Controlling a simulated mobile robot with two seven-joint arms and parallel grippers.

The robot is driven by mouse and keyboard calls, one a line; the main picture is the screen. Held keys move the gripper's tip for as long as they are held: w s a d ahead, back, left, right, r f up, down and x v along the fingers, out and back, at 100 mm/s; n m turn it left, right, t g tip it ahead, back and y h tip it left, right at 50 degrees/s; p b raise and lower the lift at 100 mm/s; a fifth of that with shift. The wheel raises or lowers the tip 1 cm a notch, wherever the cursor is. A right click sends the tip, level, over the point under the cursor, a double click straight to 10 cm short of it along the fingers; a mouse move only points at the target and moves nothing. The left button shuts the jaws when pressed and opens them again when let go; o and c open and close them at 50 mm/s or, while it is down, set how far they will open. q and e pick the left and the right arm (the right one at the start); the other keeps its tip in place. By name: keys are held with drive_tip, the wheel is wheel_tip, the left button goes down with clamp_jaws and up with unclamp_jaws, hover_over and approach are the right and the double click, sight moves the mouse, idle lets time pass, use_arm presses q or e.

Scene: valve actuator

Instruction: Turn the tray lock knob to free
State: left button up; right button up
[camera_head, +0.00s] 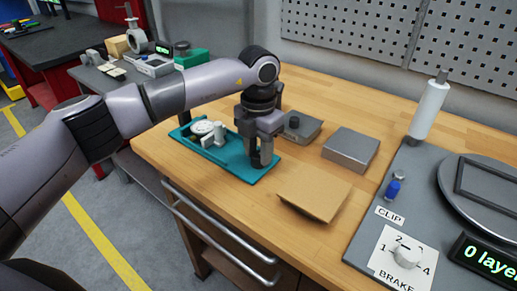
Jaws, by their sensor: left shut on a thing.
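The teal tray (242,173) lies on the wooden workbench, with a white round part and a small upright white part (213,135) in its left half. My left gripper (259,163) points down over the right end of the tray. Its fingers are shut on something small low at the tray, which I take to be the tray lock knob. The fingers hide the knob, so its turn position cannot be seen. My right gripper is out of view.
Behind the gripper is a grey block with a dark knob (295,122). To the right are a grey box (351,148), a tan flat piece (314,192) and a grey panel (366,232) with a white roller, blue clip and brake dial. Bare wood lies between them.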

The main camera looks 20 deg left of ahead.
sight(258, 154)
use_arm(q)
drive_tip(key=shift+n, duration=1.3)
drive_tip(key=o, duration=1.1)
drive_tip(key=shift+c, duration=0.2)
drive_tip(key=shift+r, duration=0.1)
wheel_tip(258, 154, up, 7)
drive_tip(key=shift+r+b, duration=0.1)
drive_tip(key=shift+b, duration=0.2)
